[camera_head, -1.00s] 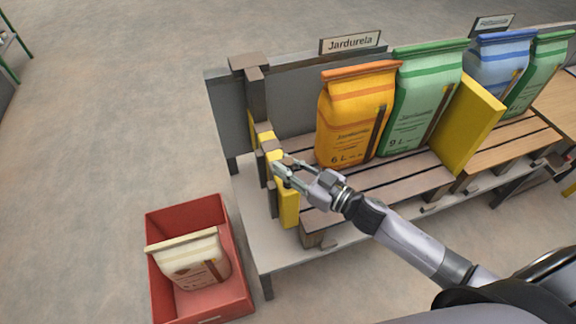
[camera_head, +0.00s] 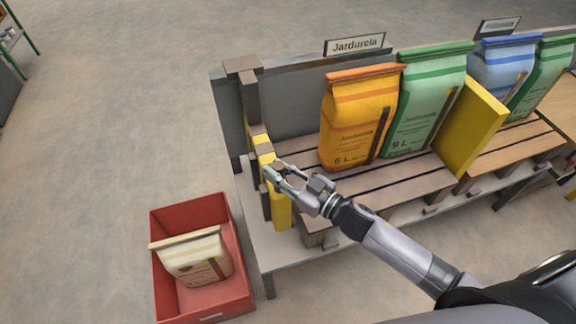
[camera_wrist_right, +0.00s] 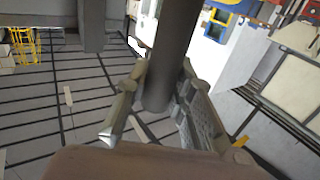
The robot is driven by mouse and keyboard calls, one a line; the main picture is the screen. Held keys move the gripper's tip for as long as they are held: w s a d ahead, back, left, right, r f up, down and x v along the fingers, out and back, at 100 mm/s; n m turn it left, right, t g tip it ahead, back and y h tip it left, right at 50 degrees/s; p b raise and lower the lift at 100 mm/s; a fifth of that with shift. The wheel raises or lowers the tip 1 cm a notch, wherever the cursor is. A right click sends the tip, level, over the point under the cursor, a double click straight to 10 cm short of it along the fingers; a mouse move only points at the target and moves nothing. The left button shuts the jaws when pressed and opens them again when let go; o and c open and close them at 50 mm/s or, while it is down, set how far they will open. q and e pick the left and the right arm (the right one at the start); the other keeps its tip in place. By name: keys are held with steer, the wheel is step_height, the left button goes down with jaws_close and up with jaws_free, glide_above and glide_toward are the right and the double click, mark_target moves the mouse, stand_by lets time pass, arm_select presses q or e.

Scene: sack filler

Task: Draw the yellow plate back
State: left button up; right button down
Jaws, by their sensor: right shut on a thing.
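One yellow plate (camera_head: 281,212) stands upright at the left end of the slatted bench, partly hidden by my right gripper and by brown bars. My right gripper (camera_head: 271,174) is at this plate and is shut on a dark bar (camera_wrist_right: 176,50), which passes between its fingers in the right wrist view (camera_wrist_right: 160,105). The bar appears to be the plate's handle; its join is hidden. A second yellow plate (camera_head: 472,128) stands upright further right, between the green and blue sacks. My left gripper is not in view.
An orange sack (camera_head: 355,120) and a green sack (camera_head: 425,100) stand on the bench (camera_head: 300,158), with a gap left of the orange one. A blue sack (camera_head: 500,65) is beyond the second plate. A red crate (camera_head: 240,290) holding a pale sack (camera_head: 195,255) sits on the floor.

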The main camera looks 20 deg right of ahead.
steer(key=c, duration=1.4)
jaws_free()
steer(key=shift+a, duration=0.3)
steer(key=shift+o, duration=0.2)
steer(key=shift+d, duration=0.1)
steer(key=shift+s+d, duration=0.1)
steer(key=shift+s, duration=0.05)
steer(key=shift+s+d, duration=0.2)
steer(key=shift+s, duration=0.05)
steer(key=v, duration=1.1)
steer(key=shift+d, duration=0.1)
